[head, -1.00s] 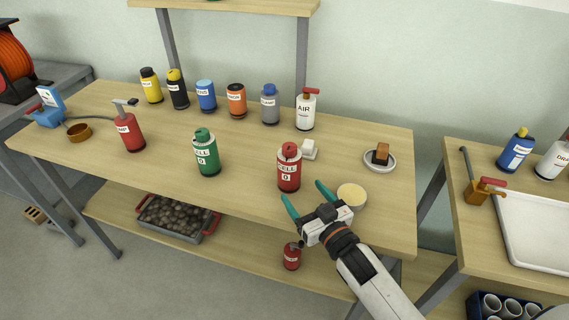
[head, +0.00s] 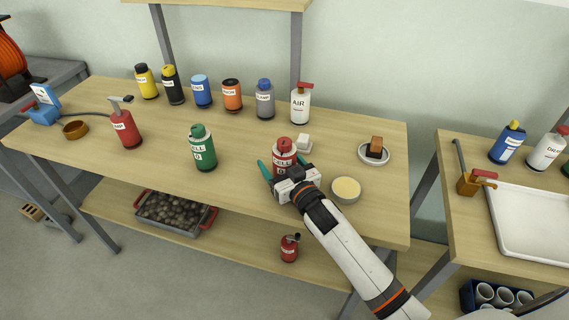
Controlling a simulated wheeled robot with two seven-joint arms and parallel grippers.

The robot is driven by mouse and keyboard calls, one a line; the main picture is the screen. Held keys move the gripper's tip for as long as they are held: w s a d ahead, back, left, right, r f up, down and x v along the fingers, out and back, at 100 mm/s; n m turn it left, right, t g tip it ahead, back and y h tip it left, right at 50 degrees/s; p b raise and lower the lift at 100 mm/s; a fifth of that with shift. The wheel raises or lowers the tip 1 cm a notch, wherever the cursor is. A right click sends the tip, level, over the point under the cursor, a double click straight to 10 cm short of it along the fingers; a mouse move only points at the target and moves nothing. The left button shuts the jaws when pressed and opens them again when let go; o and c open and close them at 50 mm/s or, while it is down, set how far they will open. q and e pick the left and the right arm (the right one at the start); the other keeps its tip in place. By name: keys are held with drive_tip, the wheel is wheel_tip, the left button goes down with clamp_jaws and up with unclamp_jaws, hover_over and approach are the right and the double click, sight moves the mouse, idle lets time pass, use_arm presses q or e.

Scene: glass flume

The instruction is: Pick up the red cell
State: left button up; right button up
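The red cell (head: 284,147) stands upright near the front edge of the wooden table, its label partly covered by my gripper. My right gripper (head: 282,168) is at the cell from the front, with one teal finger along the cell's left side. My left gripper is not in view.
A green cell (head: 202,150) stands to the left. A white block (head: 303,142) is just behind the red cell, and a round dish of pale stuff (head: 346,189) lies right of my gripper. Several bottles line the back. A small red bottle (head: 289,248) stands on the lower shelf.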

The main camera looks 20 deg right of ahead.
drive_tip(key=c, duration=1.1)
drive_tip(key=shift+r, duration=0.1)
